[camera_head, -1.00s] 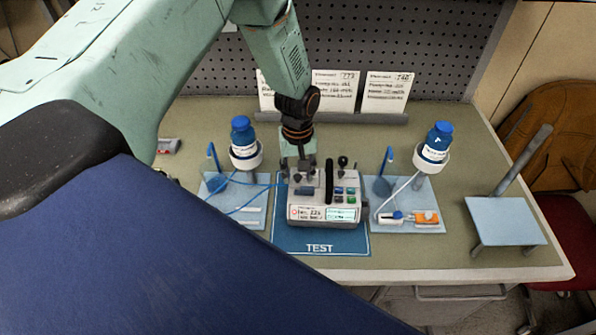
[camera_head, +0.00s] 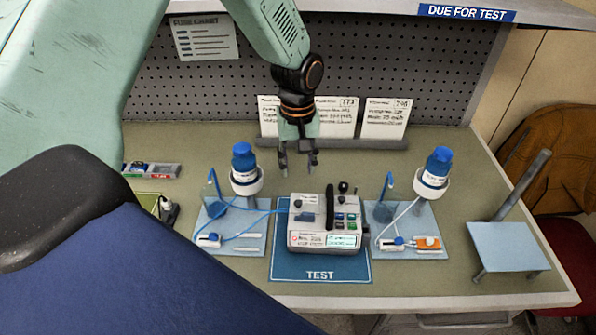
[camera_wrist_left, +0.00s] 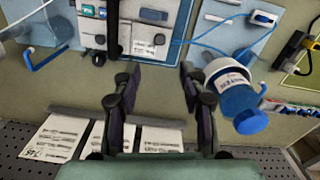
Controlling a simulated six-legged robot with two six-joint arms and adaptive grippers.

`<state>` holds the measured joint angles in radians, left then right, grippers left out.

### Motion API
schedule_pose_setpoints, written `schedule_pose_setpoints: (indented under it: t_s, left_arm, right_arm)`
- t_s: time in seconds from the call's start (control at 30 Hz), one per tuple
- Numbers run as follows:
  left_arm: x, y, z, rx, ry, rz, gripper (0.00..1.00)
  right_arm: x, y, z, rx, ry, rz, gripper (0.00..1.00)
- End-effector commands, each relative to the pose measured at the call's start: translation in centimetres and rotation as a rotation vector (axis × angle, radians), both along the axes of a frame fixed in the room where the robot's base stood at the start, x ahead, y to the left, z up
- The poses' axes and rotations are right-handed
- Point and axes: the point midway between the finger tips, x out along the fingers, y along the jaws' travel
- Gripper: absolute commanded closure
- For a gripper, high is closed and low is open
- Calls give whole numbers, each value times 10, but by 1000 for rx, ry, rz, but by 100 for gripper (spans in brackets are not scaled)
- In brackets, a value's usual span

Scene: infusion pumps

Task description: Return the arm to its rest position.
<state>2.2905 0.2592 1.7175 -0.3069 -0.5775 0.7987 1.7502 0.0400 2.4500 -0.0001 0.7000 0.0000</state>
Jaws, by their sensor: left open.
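My left arm comes in from the upper left in the head view. Its gripper (camera_head: 299,172) is open and empty, raised above the bench behind the white pump (camera_head: 325,232). In the left wrist view the two dark fingers (camera_wrist_left: 160,92) stand apart with nothing between them. The pump stands on the blue TEST mat (camera_head: 320,272), its display facing front. It also shows at the top of the left wrist view (camera_wrist_left: 142,35). My right gripper does not show in either view.
Blue-capped bottles stand in holders left (camera_head: 244,170) and right (camera_head: 435,172) of the pump. Cards (camera_head: 336,117) lean along the pegboard behind the gripper. An empty light blue stand (camera_head: 505,247) is at the right.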

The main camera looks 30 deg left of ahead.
Motion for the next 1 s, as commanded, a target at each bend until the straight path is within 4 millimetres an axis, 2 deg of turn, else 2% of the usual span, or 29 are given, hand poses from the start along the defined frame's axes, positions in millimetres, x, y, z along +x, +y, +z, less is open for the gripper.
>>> schedule_pose_setpoints:
  t_s: [0.3, 0.47, 1.0]
  left_arm:
    - [0, 0, 1, 0, 0, 0, 57]
    - [0, 0, -9, 0, 3, 1, 57]
    - [0, 0, -97, 1, 2, -1, 57]
  right_arm:
    - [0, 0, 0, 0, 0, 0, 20]
    - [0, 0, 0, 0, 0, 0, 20]
    - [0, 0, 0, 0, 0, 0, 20]
